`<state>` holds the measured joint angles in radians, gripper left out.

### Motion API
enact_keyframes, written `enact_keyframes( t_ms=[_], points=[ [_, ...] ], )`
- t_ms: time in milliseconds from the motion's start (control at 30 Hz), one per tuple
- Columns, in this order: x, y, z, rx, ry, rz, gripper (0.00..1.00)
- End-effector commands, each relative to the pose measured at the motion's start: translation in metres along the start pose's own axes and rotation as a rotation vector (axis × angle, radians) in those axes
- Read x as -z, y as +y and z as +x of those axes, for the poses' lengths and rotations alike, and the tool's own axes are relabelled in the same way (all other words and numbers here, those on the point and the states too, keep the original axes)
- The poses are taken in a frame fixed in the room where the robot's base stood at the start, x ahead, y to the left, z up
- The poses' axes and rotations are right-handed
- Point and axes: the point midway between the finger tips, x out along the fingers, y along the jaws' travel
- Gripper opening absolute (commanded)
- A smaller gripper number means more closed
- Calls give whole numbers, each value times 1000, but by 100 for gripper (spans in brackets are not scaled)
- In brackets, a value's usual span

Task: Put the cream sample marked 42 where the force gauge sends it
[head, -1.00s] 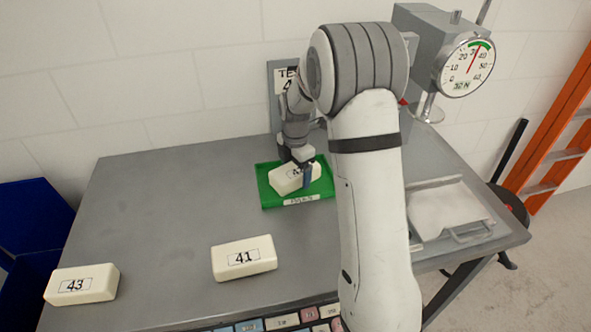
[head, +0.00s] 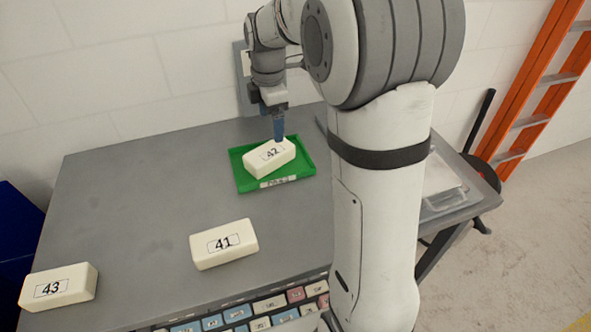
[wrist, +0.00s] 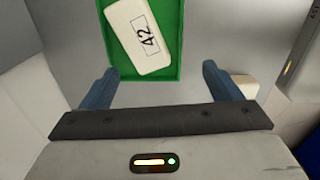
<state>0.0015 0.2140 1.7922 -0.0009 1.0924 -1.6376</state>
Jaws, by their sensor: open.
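The cream sample marked 42 (head: 268,160) lies at an angle in the green tray (head: 296,177), which has a white label on its front edge that I cannot read clearly. In the wrist view sample 42 (wrist: 136,52) rests in the green tray (wrist: 172,70), ahead of the fingers. My gripper (head: 279,136) is above the back edge of the sample in the head view. In the wrist view my gripper (wrist: 160,85) has its blue fingers wide apart with nothing between them. The force gauge's dial is not in view now.
Cream samples 41 (head: 224,243) and 43 (head: 58,287) lie on the grey table (head: 150,200). A panel of coloured keys (head: 262,308) is at the front edge. A pale tray (head: 442,185) is at the right, partly behind my arm. An orange ladder (head: 535,90) stands beyond.

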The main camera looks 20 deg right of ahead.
Motion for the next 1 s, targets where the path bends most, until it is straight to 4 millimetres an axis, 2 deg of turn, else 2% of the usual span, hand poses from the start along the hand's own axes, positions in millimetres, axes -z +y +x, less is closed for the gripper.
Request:
enact_keyframes(
  t_ms=[33, 200, 333, 500, 600, 700, 1000],
  points=[
    [1, -20, -11, -21, 0, 113, 84],
    [5, -89, -29, -82, 18, 572, 84],
    [9, -142, -32, -123, 51, 922, 84],
    [12, -200, -23, -162, 109, 1322, 84],
    [14, -223, -16, -173, 137, 1485, 84],
    [15, -236, -11, -178, 157, 1585, 84],
    [15, -241, -9, -179, 165, 1634, 84]
  ],
)
